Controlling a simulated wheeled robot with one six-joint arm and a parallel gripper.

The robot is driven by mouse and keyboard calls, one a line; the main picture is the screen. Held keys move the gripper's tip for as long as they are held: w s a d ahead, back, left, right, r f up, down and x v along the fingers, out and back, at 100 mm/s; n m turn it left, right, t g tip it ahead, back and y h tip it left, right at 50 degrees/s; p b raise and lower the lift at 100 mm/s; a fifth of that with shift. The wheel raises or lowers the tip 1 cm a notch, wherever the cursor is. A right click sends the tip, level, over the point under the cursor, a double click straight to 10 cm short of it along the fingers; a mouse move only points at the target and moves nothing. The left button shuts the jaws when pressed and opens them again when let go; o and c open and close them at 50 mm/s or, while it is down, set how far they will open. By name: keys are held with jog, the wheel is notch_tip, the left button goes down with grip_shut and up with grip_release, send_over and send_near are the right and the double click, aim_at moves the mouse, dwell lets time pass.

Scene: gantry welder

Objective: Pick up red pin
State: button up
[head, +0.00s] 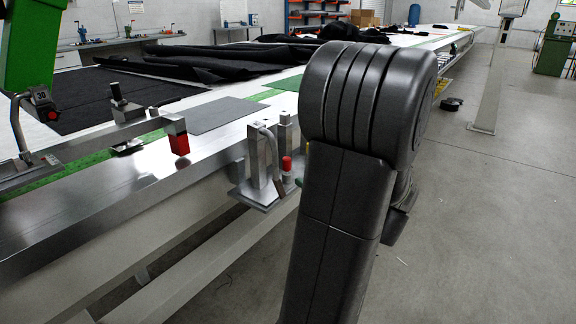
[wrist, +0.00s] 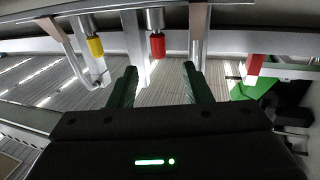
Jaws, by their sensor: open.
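The red pin (wrist: 157,45) shows in the wrist view as a small red cylinder on a metal post. It lies just beyond my fingertips, between their lines and apart from them. My gripper (wrist: 160,78) is open and empty, with two dark green fingers either side of the gap. In the head view the red pin (head: 287,163) sits by the metal bracket at the table's near edge, just left of my arm.
A yellow pin (wrist: 94,46) stands left of the red one in the wrist view, by a bent metal rod (wrist: 72,52). A red block (head: 179,143) hangs from an arm over the table (head: 120,188). Black fabric (head: 215,62) lies farther back.

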aim_at(290, 168)
jog(key=x, duration=0.5)
jog(key=shift+w+a+f, duration=0.1)
jog(key=shift+w+a, duration=0.1)
jog(key=x, duration=0.5)
jog(key=shift+w+f, duration=0.2)
jog(key=shift+f, duration=0.05)
jog(key=shift+d, duration=0.1)
grip_shut()
